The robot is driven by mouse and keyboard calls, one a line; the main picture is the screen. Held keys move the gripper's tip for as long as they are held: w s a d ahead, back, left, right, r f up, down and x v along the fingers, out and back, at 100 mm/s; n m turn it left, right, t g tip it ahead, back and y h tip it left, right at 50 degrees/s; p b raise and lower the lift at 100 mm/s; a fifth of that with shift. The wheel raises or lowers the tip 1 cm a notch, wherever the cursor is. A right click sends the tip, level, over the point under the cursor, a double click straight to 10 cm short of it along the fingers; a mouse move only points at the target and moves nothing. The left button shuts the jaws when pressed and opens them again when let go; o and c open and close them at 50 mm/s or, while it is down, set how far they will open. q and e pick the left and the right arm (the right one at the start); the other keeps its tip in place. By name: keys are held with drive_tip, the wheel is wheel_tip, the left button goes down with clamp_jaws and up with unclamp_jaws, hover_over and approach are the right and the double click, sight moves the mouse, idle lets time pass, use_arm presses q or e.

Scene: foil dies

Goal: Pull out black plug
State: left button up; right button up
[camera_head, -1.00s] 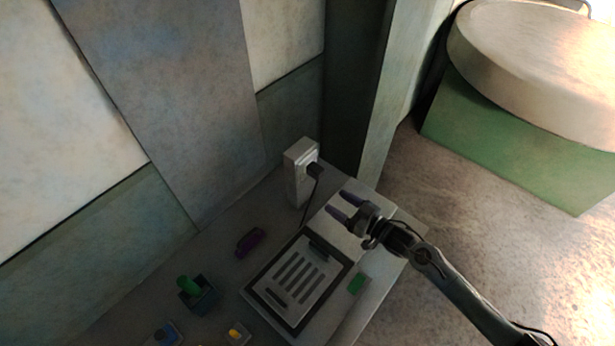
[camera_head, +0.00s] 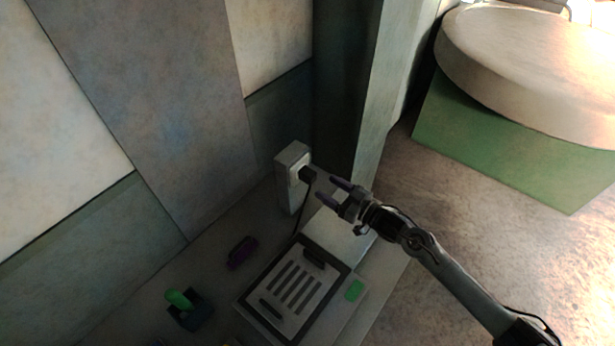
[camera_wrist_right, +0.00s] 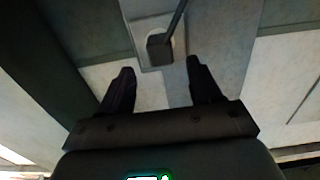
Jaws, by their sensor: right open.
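The black plug (camera_head: 308,174) sits in the socket on the side of a pale upright socket box (camera_head: 285,185). Its dark cord hangs down toward the machine on the table. My right gripper (camera_head: 327,189) is open and empty, just right of the plug and apart from it, with its fingers pointing left. In the right wrist view, the plug (camera_wrist_right: 160,46) shows ahead of the open fingers (camera_wrist_right: 158,84), between their lines, with the cord rising from it. My left gripper is not in view.
A flat machine with a slotted panel (camera_head: 290,288) and a green button (camera_head: 354,290) lies below my right gripper. A purple object (camera_head: 241,252) and a dark box with a green top (camera_head: 187,307) are to the left. A wall corner stands behind the socket box.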

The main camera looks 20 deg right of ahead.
sight(314, 180)
use_arm(q)
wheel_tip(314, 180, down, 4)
drive_tip(key=b, duration=0.3)
use_arm(e)
drive_tip(key=x, duration=0.6)
use_arm(q)
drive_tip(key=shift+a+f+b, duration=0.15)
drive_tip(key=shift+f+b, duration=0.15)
drive_tip(key=shift+b, duration=0.25)
use_arm(e)
drive_tip(key=shift+x, duration=0.9)
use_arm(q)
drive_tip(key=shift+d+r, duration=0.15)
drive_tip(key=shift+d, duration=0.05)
use_arm(e)
drive_tip(key=shift+r, duration=0.1)
use_arm(q)
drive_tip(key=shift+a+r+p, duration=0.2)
drive_tip(key=shift+p, duration=0.15)
